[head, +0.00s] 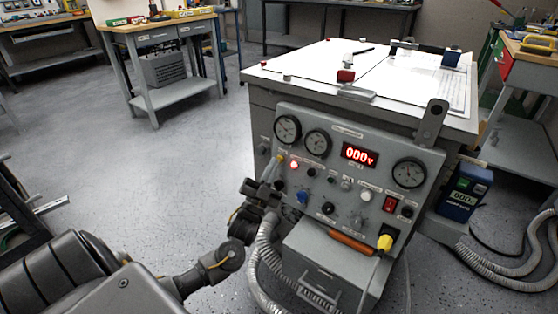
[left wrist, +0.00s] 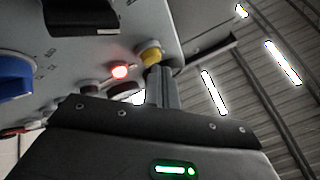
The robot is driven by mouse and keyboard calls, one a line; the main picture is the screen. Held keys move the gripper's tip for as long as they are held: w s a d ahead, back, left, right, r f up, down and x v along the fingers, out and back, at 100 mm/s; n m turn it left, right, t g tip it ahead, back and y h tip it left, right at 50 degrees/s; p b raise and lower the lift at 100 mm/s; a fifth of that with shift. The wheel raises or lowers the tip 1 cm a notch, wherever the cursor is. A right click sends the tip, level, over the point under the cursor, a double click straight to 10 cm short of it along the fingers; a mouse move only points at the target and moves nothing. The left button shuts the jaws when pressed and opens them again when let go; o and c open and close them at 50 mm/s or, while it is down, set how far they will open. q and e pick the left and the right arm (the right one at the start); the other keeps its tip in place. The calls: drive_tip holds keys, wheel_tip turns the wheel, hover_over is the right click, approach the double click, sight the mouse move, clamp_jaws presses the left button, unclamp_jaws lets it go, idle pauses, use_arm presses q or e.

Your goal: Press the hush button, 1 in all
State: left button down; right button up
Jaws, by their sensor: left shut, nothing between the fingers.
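The grey control panel (head: 345,165) is on the front of the test bench. My left gripper (head: 275,167) is shut and empty at the panel's left edge. Its fingertips are by a small yellow button (head: 281,158). In the left wrist view the shut fingers (left wrist: 161,80) point up at the yellow button (left wrist: 152,55); they look very close, and I cannot tell whether they touch. The labels are too small to read, so I cannot confirm which control is the hush button. My right gripper is not in view.
A lit red lamp (head: 294,164) is just right of the yellow button. A blue knob (head: 302,198), a red switch (head: 389,203) and a yellow plug (head: 385,242) are farther right. Grey hoses (head: 262,255) hang below my gripper. The floor at left is clear.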

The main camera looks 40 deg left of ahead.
use_arm(q)
drive_tip(key=shift+w+f, duration=0.1)
drive_tip(key=shift+w, duration=0.3)
drive_tip(key=shift+s, duration=0.15)
idle(0.5)
drive_tip(key=shift+s+p, duration=0.55)
drive_tip(key=shift+s, duration=0.15)
drive_tip(key=s+p, duration=0.1)
drive_tip(key=s, duration=0.1)
drive_tip(key=s+r+p, duration=0.1)
drive_tip(key=s+p, duration=0.1)
drive_tip(key=s, duration=0.1)
idle(0.9)
